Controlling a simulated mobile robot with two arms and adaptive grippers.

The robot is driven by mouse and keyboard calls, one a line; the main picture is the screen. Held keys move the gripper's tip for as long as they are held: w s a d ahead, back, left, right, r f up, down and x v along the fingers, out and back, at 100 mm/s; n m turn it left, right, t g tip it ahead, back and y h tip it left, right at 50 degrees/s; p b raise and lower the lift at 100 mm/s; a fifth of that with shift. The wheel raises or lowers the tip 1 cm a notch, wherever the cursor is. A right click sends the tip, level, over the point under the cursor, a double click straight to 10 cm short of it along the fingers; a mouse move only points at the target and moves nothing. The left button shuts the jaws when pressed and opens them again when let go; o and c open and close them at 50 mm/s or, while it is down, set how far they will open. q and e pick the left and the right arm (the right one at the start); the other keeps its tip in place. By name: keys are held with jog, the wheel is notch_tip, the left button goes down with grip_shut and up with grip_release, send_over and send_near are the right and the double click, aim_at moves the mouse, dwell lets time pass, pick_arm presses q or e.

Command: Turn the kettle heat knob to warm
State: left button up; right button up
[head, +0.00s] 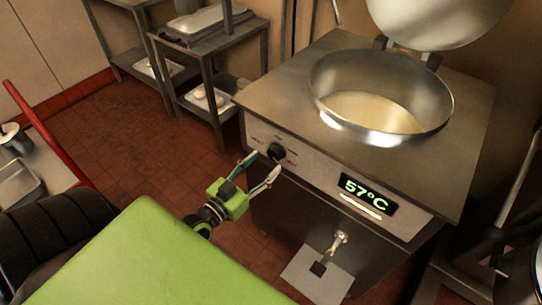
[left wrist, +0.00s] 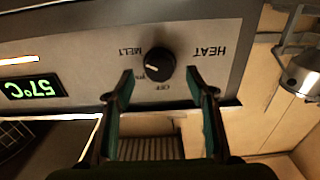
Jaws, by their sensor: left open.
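The black round heat knob (head: 276,151) is on the front panel of the steel kettle (head: 335,88). In the left wrist view, which is upside down, the knob (left wrist: 160,66) has a short white mark near its left side. Labels MELT, HEAT and OFF are around it; another, at its lower left, is too small or covered to read. My left gripper (head: 264,165) is open in front of the panel. In the wrist view its fingertips (left wrist: 160,76) are on either side of the knob, with gaps visible; contact cannot be told. My right gripper is not in view.
A green 57°C display (head: 368,194) is right of the knob. The round kettle bowl (head: 383,97) holds pale liquid, its lid (head: 440,18) raised. A drain tap (head: 339,240) sticks out below. Steel shelves (head: 205,75) stand behind left, with open red tiled floor (head: 125,150) between.

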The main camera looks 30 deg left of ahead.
aim_at(272, 156)
pick_arm(q)
jog(key=shift+w+d, duration=0.2)
jog(key=shift+w, duration=1.9)
jog(key=shift+c, duration=0.4)
jog(key=c, duration=1)
jog(key=shift+n, duration=0.3)
jog(key=n, duration=0.5)
jog(key=shift+n, duration=0.3)
jog(key=n, duration=0.5)
jog(key=shift+n, duration=0.4)
